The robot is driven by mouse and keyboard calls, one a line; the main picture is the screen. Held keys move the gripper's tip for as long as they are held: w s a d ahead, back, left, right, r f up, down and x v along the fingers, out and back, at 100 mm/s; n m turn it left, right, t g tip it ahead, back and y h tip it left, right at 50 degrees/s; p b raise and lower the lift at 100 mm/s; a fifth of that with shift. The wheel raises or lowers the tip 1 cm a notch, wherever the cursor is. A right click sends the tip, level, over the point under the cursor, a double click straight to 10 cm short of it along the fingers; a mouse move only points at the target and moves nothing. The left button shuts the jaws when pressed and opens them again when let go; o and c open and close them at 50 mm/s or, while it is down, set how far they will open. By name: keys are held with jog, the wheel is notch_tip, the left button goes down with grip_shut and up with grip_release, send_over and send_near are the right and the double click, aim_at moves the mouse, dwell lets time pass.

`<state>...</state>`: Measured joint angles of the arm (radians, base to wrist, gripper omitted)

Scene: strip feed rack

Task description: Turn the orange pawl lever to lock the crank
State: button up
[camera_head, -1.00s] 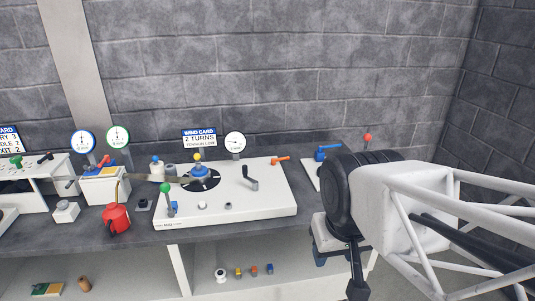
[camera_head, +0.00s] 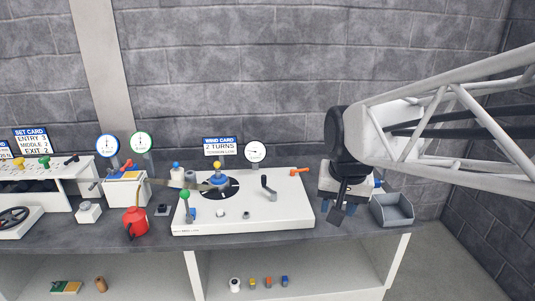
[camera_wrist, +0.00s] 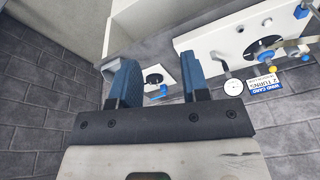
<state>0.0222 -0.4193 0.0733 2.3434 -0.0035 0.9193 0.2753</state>
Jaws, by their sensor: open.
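The orange pawl lever (camera_head: 301,171) sits at the back right corner of the white winding panel (camera_head: 290,222) in the head view. The black crank (camera_head: 268,187) stands on the same panel, left of the lever and nearer the front. My gripper (camera_head: 336,211) is open and empty, to the right of this panel and apart from the lever. In the wrist view, the blue fingers (camera_wrist: 160,78) are spread with nothing between them. I cannot make out the orange lever clearly in the wrist view.
A grey bin (camera_head: 392,211) stands at the bench's right end. A gauge (camera_head: 255,151) and the wind card (camera_head: 220,146) stand behind the winding panel. A red oil can (camera_head: 136,222) stands left.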

jog(key=w+d+m, duration=0.1)
jog(key=w+m, duration=0.2)
jog(key=w, duration=1.2)
jog(key=m, duration=1.1)
send_over(300, 171)
jog(key=s+d, duration=0.1)
jog(key=s, duration=0.1)
jog(key=s+x, duration=0.2)
jog(key=x, duration=0.7)
jog(key=s+f+x, duration=0.1)
jog(key=s+x, duration=0.1)
jog(key=x, duration=0.7)
jog(key=shift+w+d+f, duration=0.3)
jog(key=shift+w+f, duration=0.1)
jog(key=shift+w, duration=0.15)
jog(key=shift+f, duration=0.1)
jog(key=shift+x, duration=3.8)
jog(key=shift+s, duration=0.2)
grip_shut()
